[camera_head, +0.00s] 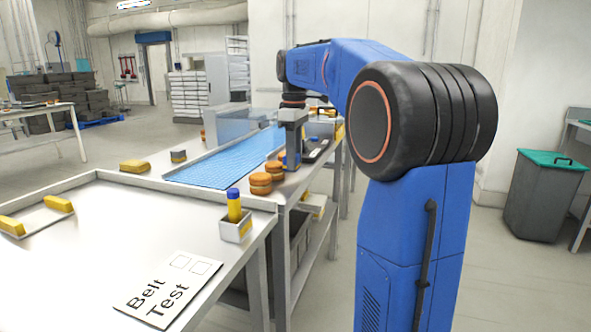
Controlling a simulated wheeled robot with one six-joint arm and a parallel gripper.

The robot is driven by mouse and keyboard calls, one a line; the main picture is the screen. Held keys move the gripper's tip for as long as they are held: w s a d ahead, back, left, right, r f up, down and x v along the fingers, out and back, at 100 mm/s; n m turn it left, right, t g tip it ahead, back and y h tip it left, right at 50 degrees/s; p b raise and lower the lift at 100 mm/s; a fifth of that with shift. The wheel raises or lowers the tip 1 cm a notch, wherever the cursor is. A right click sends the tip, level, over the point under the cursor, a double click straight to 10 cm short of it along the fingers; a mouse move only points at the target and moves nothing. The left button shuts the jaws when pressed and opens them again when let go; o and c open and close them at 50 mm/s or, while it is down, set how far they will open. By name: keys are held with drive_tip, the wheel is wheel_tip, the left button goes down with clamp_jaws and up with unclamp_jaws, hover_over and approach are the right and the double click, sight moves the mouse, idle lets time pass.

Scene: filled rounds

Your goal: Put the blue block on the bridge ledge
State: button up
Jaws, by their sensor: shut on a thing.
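My gripper (291,160) points down over the right edge of the blue belt, at the far end of my outstretched blue arm. It is shut on a small blue block (283,157), of which only a little shows between the fingers. Filled rounds close by partly crowd the view of it. A grey, see-through bridge (233,123) spans the belt (235,157) behind and left of my gripper. I cannot clearly make out its ledge.
Stacked orange-brown rounds (261,184) stand just in front of my gripper. A yellow bottle with a blue cap (234,206) stands in a small box on the near table. A "Belt Test" card (168,289) lies there; the table's middle is clear.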

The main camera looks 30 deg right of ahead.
drive_tip(key=shift+a+f, duration=0.1)
drive_tip(key=shift+f, duration=1.65)
drive_tip(key=o, duration=1.1)
drive_tip(key=shift+f, duration=0.15)
drive_tip(key=shift+c, duration=0.2)
wheel_tip(320, 180, up, 12)
drive_tip(key=shift+r, duration=0.15)
